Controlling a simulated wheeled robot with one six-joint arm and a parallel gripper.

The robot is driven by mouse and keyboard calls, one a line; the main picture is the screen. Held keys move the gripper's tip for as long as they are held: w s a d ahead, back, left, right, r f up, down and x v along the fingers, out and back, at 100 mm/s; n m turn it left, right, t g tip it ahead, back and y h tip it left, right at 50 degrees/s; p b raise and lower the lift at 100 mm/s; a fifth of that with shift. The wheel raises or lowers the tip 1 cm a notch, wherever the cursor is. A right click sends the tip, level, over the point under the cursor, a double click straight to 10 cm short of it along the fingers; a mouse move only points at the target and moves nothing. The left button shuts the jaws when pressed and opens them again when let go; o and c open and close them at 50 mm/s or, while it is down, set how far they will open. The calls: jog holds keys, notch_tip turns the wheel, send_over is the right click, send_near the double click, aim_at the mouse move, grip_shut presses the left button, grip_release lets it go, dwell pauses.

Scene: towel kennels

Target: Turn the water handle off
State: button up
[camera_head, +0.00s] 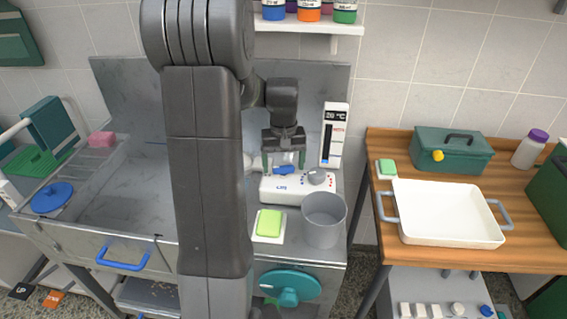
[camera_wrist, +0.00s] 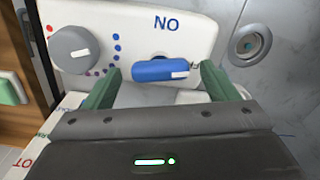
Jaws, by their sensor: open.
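The water handle seems to be the small blue handle (camera_head: 285,169) on the white control box (camera_head: 272,190) at the back of the metal sink unit. In the wrist view the blue handle (camera_wrist: 161,70) lies crosswise, with a white mark at its right end. My gripper (camera_head: 283,160) is open, its green fingers one on each side of the handle. In the wrist view my gripper (camera_wrist: 157,84) shows gaps between both fingers and the handle. A grey round knob (camera_wrist: 74,49) with a white pointer is beside it on the same box. My arm hides part of the sink.
A grey cup (camera_head: 323,222) stands in front of the box, next to a green sponge (camera_head: 269,223) on a white dish. A tall white temperature display (camera_head: 334,136) stands behind right. A wooden table (camera_head: 440,262) at right holds a white tray (camera_head: 448,233) and a green toolbox (camera_head: 455,160).

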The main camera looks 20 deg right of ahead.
jog(key=shift+f, duration=0.2)
jog(key=c, duration=1)
jog(key=shift+m, duration=1.5)
jog(key=o, duration=1)
